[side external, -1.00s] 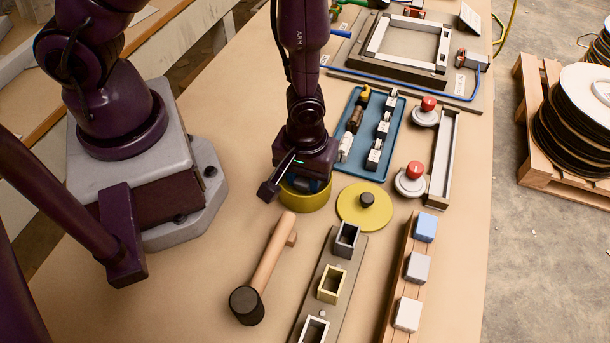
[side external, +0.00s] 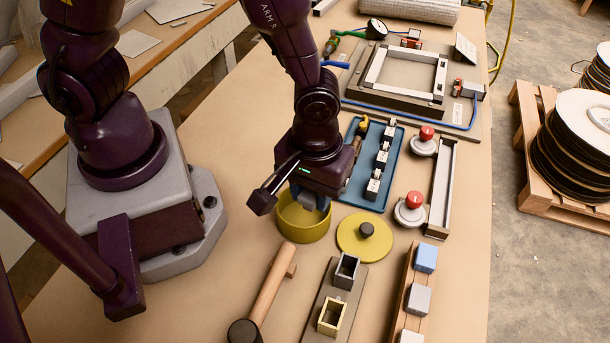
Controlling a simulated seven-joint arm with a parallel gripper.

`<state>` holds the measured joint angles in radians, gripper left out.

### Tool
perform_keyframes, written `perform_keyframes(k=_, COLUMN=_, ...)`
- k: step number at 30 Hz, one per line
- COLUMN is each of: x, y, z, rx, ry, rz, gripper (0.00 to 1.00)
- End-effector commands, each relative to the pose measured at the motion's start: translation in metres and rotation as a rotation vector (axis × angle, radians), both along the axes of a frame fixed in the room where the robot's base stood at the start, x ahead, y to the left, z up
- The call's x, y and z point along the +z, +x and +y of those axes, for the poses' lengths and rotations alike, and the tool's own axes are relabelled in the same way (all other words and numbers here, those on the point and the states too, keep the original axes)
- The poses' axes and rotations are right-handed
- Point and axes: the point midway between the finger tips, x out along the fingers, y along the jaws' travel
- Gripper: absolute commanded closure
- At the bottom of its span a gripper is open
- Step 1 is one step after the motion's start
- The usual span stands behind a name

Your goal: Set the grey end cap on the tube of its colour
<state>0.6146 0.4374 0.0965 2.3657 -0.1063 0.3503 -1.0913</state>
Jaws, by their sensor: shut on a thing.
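My gripper (side external: 314,203) points down at the mouth of a round yellow pot (side external: 304,226). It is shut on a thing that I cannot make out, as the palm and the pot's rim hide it. Blue-grey shows between the palm and the rim. I cannot identify the grey end cap in view. Open square tubes stand on a dark board (side external: 311,325): a dark grey tube (side external: 345,270) at the back and a yellow tube (side external: 332,316) in front of it.
A yellow lid (side external: 350,243) with a dark knob lies right of the pot. A mallet (side external: 270,292) lies in front. Blue, grey and white blocks sit on a wooden rail (side external: 409,308). A blue tray (side external: 370,195) and red buttons (side external: 414,199) stand behind.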

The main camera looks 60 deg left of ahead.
Motion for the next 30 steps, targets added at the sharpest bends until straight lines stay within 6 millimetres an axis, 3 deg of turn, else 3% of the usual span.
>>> perform_keyframes(k=3, x=-0.005, y=0.003, z=-0.046, rx=-0.047, ry=0.0, rz=-0.005, gripper=0.9)
perform_keyframes(k=6, x=-0.006, y=0.006, z=-0.077, rx=-0.026, ry=-0.004, rz=-0.008, gripper=0.9)
perform_keyframes(k=9, x=-0.003, y=0.012, z=-0.096, rx=0.042, ry=-0.01, rz=-0.012, gripper=0.9)
perform_keyframes(k=15, x=-0.003, y=0.014, z=-0.097, rx=0.124, ry=-0.006, rz=-0.004, gripper=0.9)
perform_keyframes(k=30, x=-0.028, y=0.014, z=-0.097, rx=0.122, ry=-0.009, rz=-0.006, gripper=0.9)
